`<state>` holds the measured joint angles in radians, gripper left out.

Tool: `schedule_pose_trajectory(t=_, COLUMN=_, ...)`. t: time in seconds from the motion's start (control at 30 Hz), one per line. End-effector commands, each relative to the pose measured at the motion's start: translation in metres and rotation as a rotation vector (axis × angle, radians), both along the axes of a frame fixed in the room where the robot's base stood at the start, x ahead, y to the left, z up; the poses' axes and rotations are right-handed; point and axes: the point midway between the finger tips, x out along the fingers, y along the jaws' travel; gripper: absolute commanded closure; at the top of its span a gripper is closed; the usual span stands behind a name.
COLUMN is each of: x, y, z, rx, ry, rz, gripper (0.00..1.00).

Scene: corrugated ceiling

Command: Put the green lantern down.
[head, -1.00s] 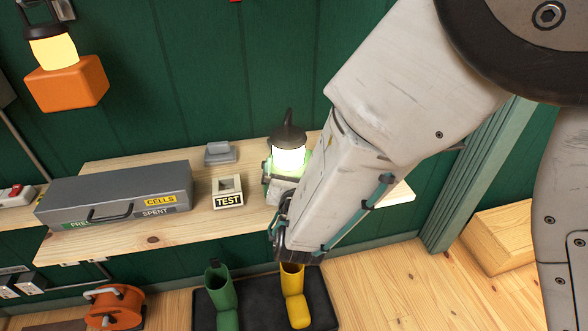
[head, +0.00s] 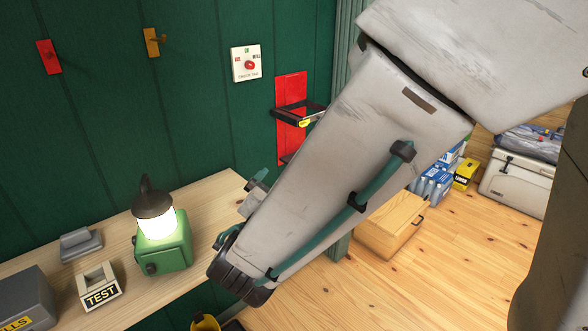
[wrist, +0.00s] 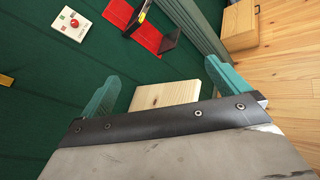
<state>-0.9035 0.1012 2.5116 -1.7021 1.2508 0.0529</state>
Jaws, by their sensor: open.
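The green lantern (head: 168,247) stands upright on the wooden shelf (head: 215,188) in the head view, lit, with a dark cap and handle on top. It is just right of the TEST block (head: 99,288). My gripper (wrist: 165,92) is open and empty, its two teal fingers wide apart in the wrist view, with the shelf's bare end between and beyond them. In the head view my forearm hides most of it; teal parts show right of the lantern, apart from it. The lantern is out of the wrist view.
A grey cells box (head: 24,301) and a small grey holder (head: 80,244) are on the shelf's left part. A switch plate (head: 246,64) and a red wall bracket (head: 290,140) hang on the green wall. A wooden box (head: 390,225) stands on the floor at right.

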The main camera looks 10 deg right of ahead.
Motion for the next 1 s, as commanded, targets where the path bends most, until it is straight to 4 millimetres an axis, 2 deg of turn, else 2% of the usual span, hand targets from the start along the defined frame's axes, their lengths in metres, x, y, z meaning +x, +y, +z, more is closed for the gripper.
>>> schedule_pose_trajectory(t=0.03, x=-0.002, y=-0.054, z=0.016, rx=0.1, ry=0.006, rz=-0.19, gripper=0.0)
schedule_pose_trajectory(t=0.1, x=-0.019, y=-0.113, z=0.025, rx=0.239, ry=0.025, rz=-0.433, gripper=0.0)
schedule_pose_trajectory(t=0.17, x=-0.042, y=-0.155, z=0.029, rx=0.367, ry=0.04, rz=-0.632, gripper=0.0)
schedule_pose_trajectory(t=0.2, x=-0.059, y=-0.178, z=0.03, rx=0.458, ry=0.049, rz=-0.759, gripper=0.0)
schedule_pose_trajectory(t=0.3, x=-0.107, y=-0.216, z=0.03, rx=0.705, ry=0.068, rz=-1.053, gripper=0.0)
schedule_pose_trajectory(t=0.37, x=-0.134, y=-0.226, z=0.029, rx=0.866, ry=0.076, rz=-1.21, gripper=0.0)
schedule_pose_trajectory(t=0.43, x=-0.162, y=-0.227, z=0.03, rx=1.06, ry=0.082, rz=-1.364, gripper=0.0)
schedule_pose_trajectory(t=0.5, x=-0.182, y=-0.221, z=0.032, rx=1.244, ry=0.085, rz=-1.482, gripper=0.0)
schedule_pose_trajectory(t=0.6, x=-0.199, y=-0.208, z=0.039, rx=1.466, ry=0.088, rz=-1.59, gripper=0.0)
schedule_pose_trajectory(t=0.7, x=-0.206, y=-0.197, z=0.045, rx=1.616, ry=0.092, rz=-1.642, gripper=0.0)
schedule_pose_trajectory(t=0.8, x=-0.209, y=-0.191, z=0.048, rx=1.69, ry=0.097, rz=-1.663, gripper=0.0)
schedule_pose_trajectory(t=1.0, x=-0.209, y=-0.189, z=0.049, rx=1.705, ry=0.1, rz=-1.667, gripper=0.0)
